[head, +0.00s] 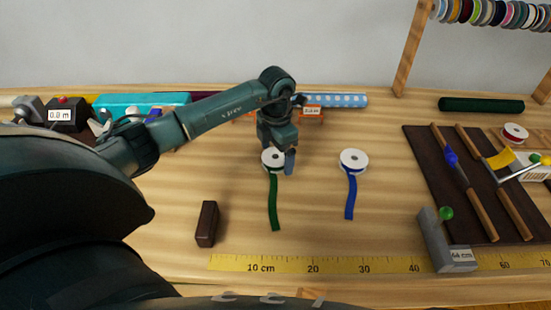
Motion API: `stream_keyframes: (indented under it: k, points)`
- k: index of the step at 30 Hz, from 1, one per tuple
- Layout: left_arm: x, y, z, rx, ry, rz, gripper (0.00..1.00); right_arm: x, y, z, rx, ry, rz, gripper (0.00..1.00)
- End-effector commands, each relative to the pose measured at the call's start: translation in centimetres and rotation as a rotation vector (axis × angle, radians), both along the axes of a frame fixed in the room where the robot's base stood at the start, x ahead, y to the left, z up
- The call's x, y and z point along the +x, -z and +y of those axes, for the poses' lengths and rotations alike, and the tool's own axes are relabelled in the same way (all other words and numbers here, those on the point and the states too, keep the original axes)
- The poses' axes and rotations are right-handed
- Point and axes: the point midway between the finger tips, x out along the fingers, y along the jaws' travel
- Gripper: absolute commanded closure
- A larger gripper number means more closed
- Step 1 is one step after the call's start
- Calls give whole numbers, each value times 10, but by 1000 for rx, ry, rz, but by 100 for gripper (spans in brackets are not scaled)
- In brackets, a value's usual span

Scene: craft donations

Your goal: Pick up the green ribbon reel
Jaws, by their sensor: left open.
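The green ribbon reel (275,188) lies flat on the wooden table, its white round face partly covered by my left gripper. Its green ribbon tail runs toward the table's front edge. My left gripper (279,160) is open and points down right at the reel's white top; one finger shows at the reel's right side. Whether the fingers touch the reel cannot be told. A similar reel with blue ribbon (353,162) lies to the right, apart from the gripper. My right gripper is not in view.
A yellow ruler strip (340,265) runs along the front edge. A dark brown block (207,223) stands front left of the reel. A dark board with wooden rails (480,190) and a grey block (440,240) are at the right. Rolls and boxes line the back. Table between the blue reel and board is clear.

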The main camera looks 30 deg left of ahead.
Motion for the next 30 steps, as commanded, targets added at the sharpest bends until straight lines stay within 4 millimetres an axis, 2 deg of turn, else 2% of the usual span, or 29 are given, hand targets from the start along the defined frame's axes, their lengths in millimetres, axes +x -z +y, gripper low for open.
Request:
stream_keyframes:
  k: [5, 22, 30]
  points:
    - [0, 0, 0, 0, 0, 0, 12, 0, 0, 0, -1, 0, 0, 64]
    - [0, 0, 0, 0, 0, 0, 58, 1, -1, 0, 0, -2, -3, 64]
    - [0, -4, 0, 0, 0, -2, 58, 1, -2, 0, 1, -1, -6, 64]
